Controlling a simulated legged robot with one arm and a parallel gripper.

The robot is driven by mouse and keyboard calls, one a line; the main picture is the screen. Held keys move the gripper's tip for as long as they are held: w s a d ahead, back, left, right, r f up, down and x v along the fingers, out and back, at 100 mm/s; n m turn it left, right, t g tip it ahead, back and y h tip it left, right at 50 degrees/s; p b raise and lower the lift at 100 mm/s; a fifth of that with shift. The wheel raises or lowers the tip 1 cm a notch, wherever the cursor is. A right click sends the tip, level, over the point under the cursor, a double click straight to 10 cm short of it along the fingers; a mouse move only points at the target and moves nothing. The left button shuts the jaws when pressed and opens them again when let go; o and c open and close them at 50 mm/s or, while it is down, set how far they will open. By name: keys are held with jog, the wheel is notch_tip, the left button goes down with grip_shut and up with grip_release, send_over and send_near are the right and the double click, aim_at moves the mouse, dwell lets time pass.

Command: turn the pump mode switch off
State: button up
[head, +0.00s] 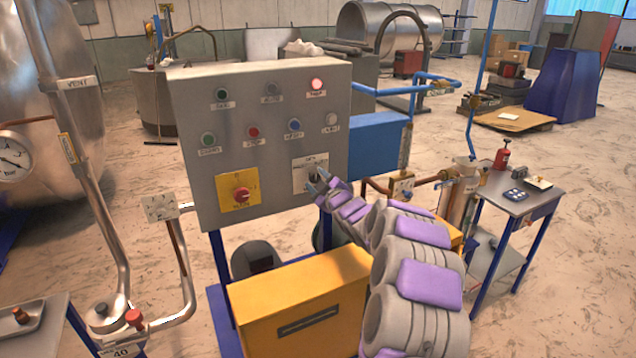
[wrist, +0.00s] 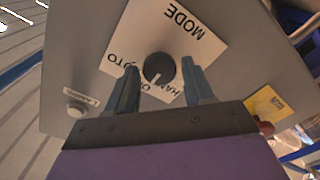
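The pump mode switch is a round black knob (wrist: 160,68) on a white plate marked MODE (wrist: 185,40) in the wrist view. A pale mark on the knob points down in the picture, towards lettering that my fingers partly cover. My gripper (wrist: 159,66) is open, one finger on each side of the knob, with a visible gap on both sides. In the head view the white plate (head: 311,162) is at the lower right of the grey control panel (head: 262,85); my gripper (head: 318,181) is in front of it and hides most of the knob.
A red rotary switch on a yellow plate (head: 239,191) is left of the mode plate. Several buttons and a lit red lamp (head: 317,85) are above. A yellow box (head: 300,300) stands below the panel. A small side table (head: 515,200) stands at right.

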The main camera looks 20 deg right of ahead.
jog(key=shift+o, duration=1)
jog(key=shift+s, duration=0.1)
jog(key=s, duration=1.7)
jog(key=shift+d+p, duration=0.35)
jog(key=shift+f, duration=0.1)
